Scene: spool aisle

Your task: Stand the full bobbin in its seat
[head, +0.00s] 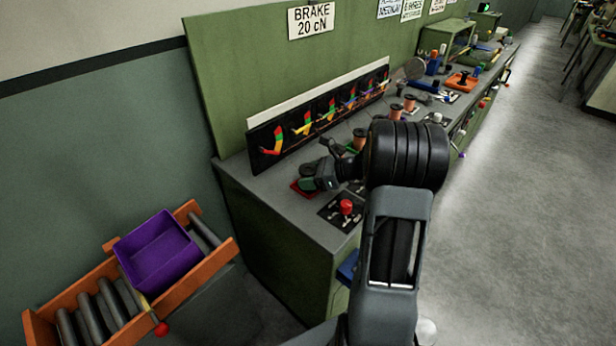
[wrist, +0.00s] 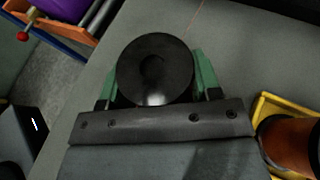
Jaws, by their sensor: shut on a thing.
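My gripper (head: 318,180) is over the near end of the bench. In the wrist view my gripper (wrist: 156,80) has its two green fingers on either side of a bobbin (wrist: 150,58), shut on it. The bobbin's round black end faces the camera, so its winding is hidden. In the head view my gripper and wrist hide most of it.
A copper-coloured bobbin (wrist: 300,142) sits in a yellow holder right of the gripper. A row of coloured gauges (head: 320,118) stands behind. A panel with a red knob (head: 346,206) is close by. A purple bin (head: 158,252) rests on an orange roller rack at lower left.

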